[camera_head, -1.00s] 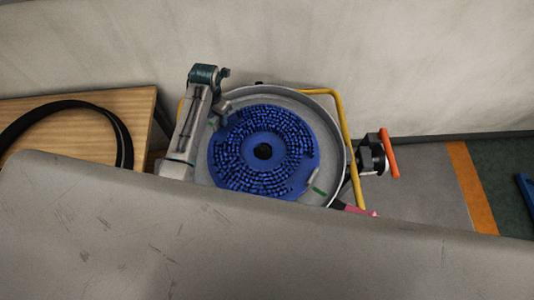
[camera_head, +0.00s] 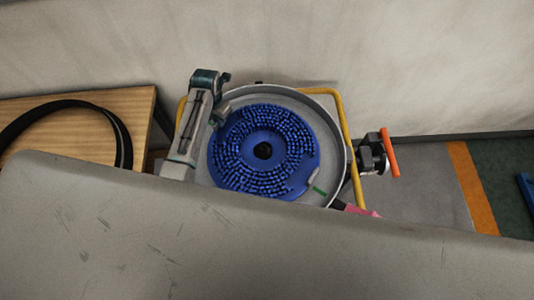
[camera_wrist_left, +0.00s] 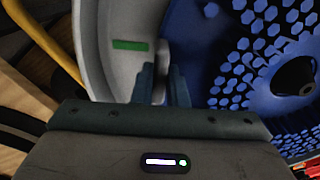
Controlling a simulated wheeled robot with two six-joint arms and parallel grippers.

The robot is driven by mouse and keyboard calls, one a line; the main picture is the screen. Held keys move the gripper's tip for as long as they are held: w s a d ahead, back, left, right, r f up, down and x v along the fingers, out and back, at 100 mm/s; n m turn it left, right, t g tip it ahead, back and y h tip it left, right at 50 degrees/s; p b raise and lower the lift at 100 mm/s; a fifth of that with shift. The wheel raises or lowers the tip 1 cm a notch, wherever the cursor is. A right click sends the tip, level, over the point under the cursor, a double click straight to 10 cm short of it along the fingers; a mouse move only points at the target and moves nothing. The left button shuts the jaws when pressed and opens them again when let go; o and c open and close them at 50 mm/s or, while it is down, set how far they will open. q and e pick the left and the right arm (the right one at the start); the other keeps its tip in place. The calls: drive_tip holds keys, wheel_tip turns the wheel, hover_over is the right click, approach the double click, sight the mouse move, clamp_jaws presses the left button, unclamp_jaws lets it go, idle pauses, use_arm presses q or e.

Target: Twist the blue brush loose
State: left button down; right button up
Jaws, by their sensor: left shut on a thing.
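The blue brush (camera_head: 298,160) is a bristled disc with a dark hole at its hub. It lies inside a round grey housing (camera_head: 333,133). In the head view my left gripper (camera_head: 218,116) is at the brush's upper-left rim. In the left wrist view its two fingers (camera_wrist_left: 162,85) are shut on a thin grey tab (camera_wrist_left: 163,57) at the edge of the blue brush (camera_wrist_left: 232,60). The fingertips are partly hidden in the head view. A green mark (camera_wrist_left: 130,44) shows on the housing beside the tab. My right gripper is not in view.
A yellow bar (camera_head: 350,150) frames the housing. An orange handle (camera_head: 389,153) on a black fitting stands to its right. A wooden table (camera_head: 75,142) with a black ring is at left. A grey surface (camera_head: 250,250) fills the front. A wall stands behind.

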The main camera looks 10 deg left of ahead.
sight(213, 127)
use_arm(q)
drive_tip(key=shift+s+a+n, duration=0.25)
drive_tip(key=shift+s+n, duration=0.2)
drive_tip(key=shift+s, duration=0.25)
drive_tip(key=shift+s+a+n, duration=0.2)
drive_tip(key=shift+s+n, duration=0.25)
drive_tip(key=shift+s, duration=0.25)
drive_tip(key=shift+s+a, duration=0.1)
